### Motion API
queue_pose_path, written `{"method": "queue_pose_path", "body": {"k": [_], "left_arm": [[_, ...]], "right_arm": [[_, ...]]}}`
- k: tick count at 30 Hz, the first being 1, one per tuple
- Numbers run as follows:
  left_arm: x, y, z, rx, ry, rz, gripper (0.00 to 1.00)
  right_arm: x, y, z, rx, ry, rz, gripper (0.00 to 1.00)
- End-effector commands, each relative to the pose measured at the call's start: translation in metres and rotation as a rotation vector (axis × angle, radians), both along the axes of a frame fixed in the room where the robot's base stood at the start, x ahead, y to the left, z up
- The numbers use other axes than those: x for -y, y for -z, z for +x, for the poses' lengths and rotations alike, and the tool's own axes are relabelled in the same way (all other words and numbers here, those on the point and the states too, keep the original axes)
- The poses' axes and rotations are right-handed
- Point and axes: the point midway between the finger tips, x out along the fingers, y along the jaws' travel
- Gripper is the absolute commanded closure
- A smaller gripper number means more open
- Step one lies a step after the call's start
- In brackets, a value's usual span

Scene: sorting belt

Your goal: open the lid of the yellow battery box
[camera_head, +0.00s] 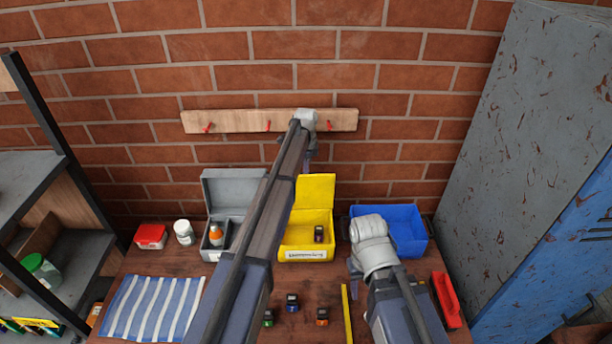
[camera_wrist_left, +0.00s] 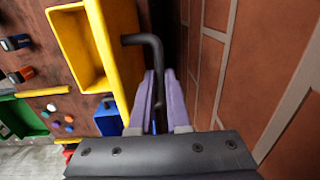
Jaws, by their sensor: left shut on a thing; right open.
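The yellow battery box (camera_head: 292,236) stands at the back of the table with a white label on its front. Its lid (camera_head: 316,190) stands raised at the back, and a small dark block (camera_head: 319,234) shows inside. In the left wrist view the yellow box (camera_wrist_left: 65,40) lies left of the lid's edge (camera_wrist_left: 108,50). A black bent handle (camera_wrist_left: 147,40) reaches from the lid to my left gripper (camera_wrist_left: 159,85), which is shut on it.
A grey open box (camera_head: 234,188) stands left of the yellow one, a blue bin (camera_head: 408,232) right of it. Several small blocks (camera_head: 292,303) and a yellow strip (camera_head: 347,315) lie in front. A striped cloth (camera_head: 150,308) lies left, a red tray (camera_head: 446,300) right. A brick wall stands close behind.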

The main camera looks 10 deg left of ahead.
Motion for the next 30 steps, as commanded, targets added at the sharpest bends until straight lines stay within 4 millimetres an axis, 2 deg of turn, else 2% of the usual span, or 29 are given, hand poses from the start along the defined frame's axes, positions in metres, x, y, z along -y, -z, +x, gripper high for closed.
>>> {"method": "queue_pose_path", "body": {"k": [18, 19, 24, 27, 30], "left_arm": [[-0.0017, 0.0005, 0.0067, 0.002, 0.001, 0.000, 1.00], [-0.0017, 0.0005, 0.0067, 0.002, 0.000, 0.000, 0.84], [-0.0016, 0.0005, 0.0063, 0.001, 0.000, 0.000, 0.65], [-0.0015, 0.0006, 0.0062, 0.001, 0.000, 0.000, 0.55], [-0.0014, 0.0007, 0.0060, 0.001, 0.000, 0.000, 0.55]], "right_arm": [[0.0001, 0.0006, 0.0000, 0.000, 0.000, 0.000, 0.50], [0.0001, 0.0005, 0.0000, 0.000, 0.000, 0.000, 0.50], [0.0000, 0.0006, 0.0000, 0.000, 0.000, 0.000, 0.50], [0.0000, 0.0007, 0.0000, 0.000, 0.000, 0.000, 0.50], [0.0000, 0.0007, 0.0000, 0.000, 0.000, 0.000, 0.50]]}}
